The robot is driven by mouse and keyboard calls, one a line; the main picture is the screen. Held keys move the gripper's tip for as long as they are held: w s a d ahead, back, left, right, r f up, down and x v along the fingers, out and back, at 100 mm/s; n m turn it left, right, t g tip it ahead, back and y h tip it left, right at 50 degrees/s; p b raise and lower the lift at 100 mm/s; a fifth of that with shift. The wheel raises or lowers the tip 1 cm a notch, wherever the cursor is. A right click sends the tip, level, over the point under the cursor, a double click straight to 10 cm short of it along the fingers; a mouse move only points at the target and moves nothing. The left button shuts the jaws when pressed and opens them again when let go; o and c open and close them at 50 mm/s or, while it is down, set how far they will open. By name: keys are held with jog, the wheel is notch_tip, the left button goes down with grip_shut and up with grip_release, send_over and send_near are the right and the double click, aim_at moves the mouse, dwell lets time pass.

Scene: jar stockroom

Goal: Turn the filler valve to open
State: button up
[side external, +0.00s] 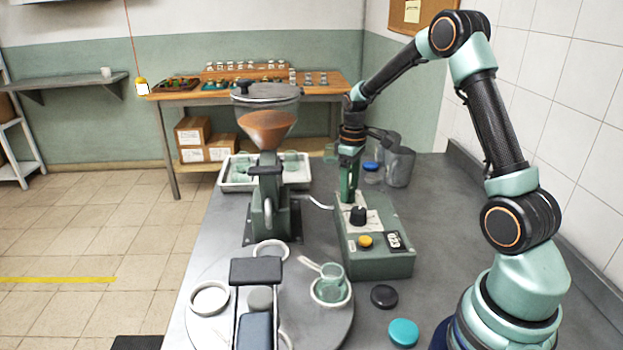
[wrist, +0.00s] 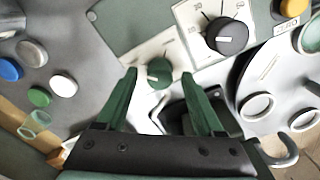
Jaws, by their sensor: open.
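A round green knob (wrist: 159,72) with a pale pointer mark sits on a white plate on the green control box (side external: 388,265). The lettering around it is too small to read. My gripper (wrist: 159,76) is open, with one green finger on each side of the green knob in the wrist view; I cannot tell whether they touch it. In the side view my gripper (side external: 347,198) points down over the back end of the box and hides this knob. A larger black dial (wrist: 227,36) with a numbered scale sits beside it and also shows in the side view (side external: 358,215).
The filler with its hopper (side external: 266,128) stands left of the box. The box also carries a yellow button (side external: 365,242) and a small display (side external: 393,240). A turntable (side external: 322,322) with jars is in front. A jug (side external: 399,166) stands behind; loose lids (side external: 384,296) lie around.

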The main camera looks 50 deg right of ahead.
grip_shut()
jog(key=shift+m, duration=0.3)
jog(key=m, duration=0.3)
jog(key=shift+m, duration=0.3)
jog(key=m, duration=0.9)
jog(key=shift+w+r, duration=0.1)
jog(key=shift+m, duration=2.2)
